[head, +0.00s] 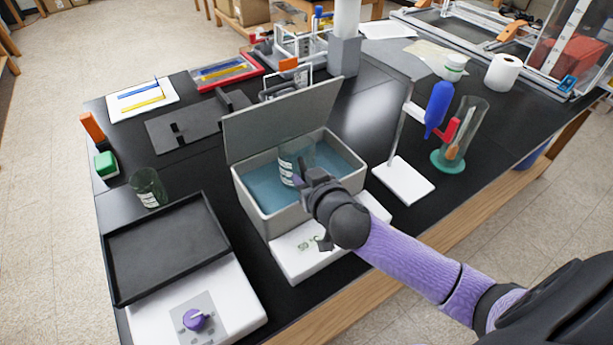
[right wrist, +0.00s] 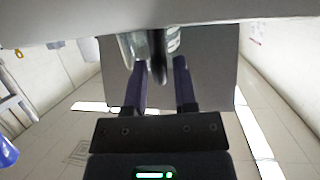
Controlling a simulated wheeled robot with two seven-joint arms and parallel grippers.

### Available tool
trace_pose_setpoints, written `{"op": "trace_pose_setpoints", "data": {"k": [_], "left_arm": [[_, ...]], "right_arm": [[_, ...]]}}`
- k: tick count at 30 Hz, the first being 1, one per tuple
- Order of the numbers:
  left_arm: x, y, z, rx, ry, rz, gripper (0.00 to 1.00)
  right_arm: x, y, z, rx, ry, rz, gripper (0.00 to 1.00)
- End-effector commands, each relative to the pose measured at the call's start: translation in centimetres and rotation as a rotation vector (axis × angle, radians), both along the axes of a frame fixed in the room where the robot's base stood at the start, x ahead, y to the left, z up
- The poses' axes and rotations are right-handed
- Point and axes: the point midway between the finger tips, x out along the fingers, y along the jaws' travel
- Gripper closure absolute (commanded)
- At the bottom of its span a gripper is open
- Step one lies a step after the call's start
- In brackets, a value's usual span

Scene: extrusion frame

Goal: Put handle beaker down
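The handle beaker (head: 290,160) is clear glass with a white label. It stands inside the grey water bath (head: 246,192), partly in the blue water, and looks upright. My right gripper (head: 308,178) is at the beaker's near right side, above the bath's front wall. In the right wrist view the gripper (right wrist: 160,80) has its two fingers apart, with the dark handle (right wrist: 158,66) between them and gaps on both sides. The beaker glass (right wrist: 133,47) shows beyond. Its base is hard to make out. My left gripper is not in view.
The bath's raised lid (head: 280,118) stands behind the beaker. Another glass beaker (head: 148,188) stands left, behind a black tray (head: 165,250). A white stand (head: 404,180) and a green-based cylinder (head: 450,162) are to the right. Some bare black table lies between bath and tray.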

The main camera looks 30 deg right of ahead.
Motion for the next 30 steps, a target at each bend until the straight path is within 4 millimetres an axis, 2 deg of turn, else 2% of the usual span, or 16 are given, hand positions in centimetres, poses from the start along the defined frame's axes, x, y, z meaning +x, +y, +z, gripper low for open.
{"op": "trace_pose_setpoints", "data": {"k": [1, 2, 3, 10, 14, 21, 24, 30], "left_arm": [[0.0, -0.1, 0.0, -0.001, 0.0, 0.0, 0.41], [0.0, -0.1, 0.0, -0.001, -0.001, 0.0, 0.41], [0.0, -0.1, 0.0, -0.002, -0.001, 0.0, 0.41], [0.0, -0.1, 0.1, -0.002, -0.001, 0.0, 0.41], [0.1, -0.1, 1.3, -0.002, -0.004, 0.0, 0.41], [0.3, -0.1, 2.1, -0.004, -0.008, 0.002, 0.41], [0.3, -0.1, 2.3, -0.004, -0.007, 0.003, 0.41], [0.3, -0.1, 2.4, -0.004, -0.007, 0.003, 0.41]], "right_arm": [[0.0, 0.0, 0.0, 0.0, 0.0, 0.0, 0.53], [0.0, 0.0, 0.0, 0.0, 0.0, 0.0, 0.47], [0.0, 0.0, 0.0, 0.0, 0.0, 0.0, 0.45], [0.0, 0.0, 0.1, -0.001, -0.001, 0.0, 0.45], [-0.2, 0.0, 1.9, -0.003, -0.002, 0.002, 0.45], [-7.1, 0.6, 4.0, 0.003, 0.003, 0.002, 0.45], [-9.2, 0.7, 4.8, 0.002, 0.002, 0.0, 0.45], [-11.1, 0.8, 5.5, 0.0, -0.001, 0.0, 0.45]]}}
